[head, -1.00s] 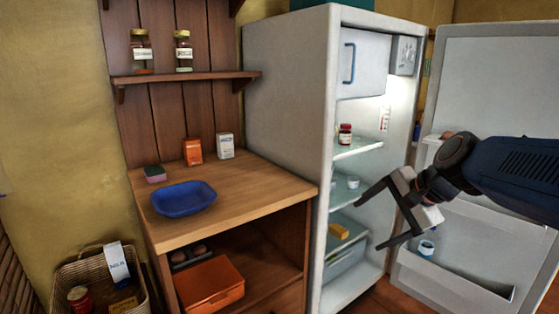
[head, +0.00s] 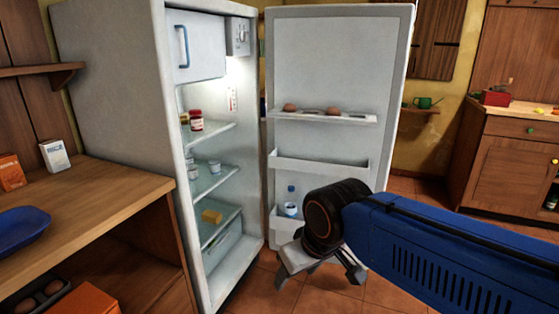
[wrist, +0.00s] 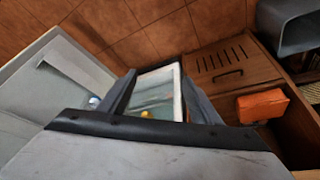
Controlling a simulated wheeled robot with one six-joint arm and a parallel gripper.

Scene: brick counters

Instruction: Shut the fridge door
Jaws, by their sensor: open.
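The fridge door (head: 335,70) stands wide open to the right of the white fridge body (head: 110,90) in the head view. Eggs sit in its upper rack and a bottle in its low bin. My gripper (head: 320,278) is open and empty, low in front of the door's lower part. My arm hides the door's lower right corner. In the wrist view a pale panel, apparently the door (wrist: 55,80), lies to the left, and the gripper (wrist: 162,92) has its two dark fingers apart with part of the fridge interior between them. I cannot tell whether it touches the door.
A wooden counter (head: 100,205) with a blue tray (head: 22,228) stands left of the fridge. Jars and a yellow block stand on the fridge shelves. A wooden cabinet (head: 510,165) is at the far right. Tiled floor (head: 300,298) shows below the door.

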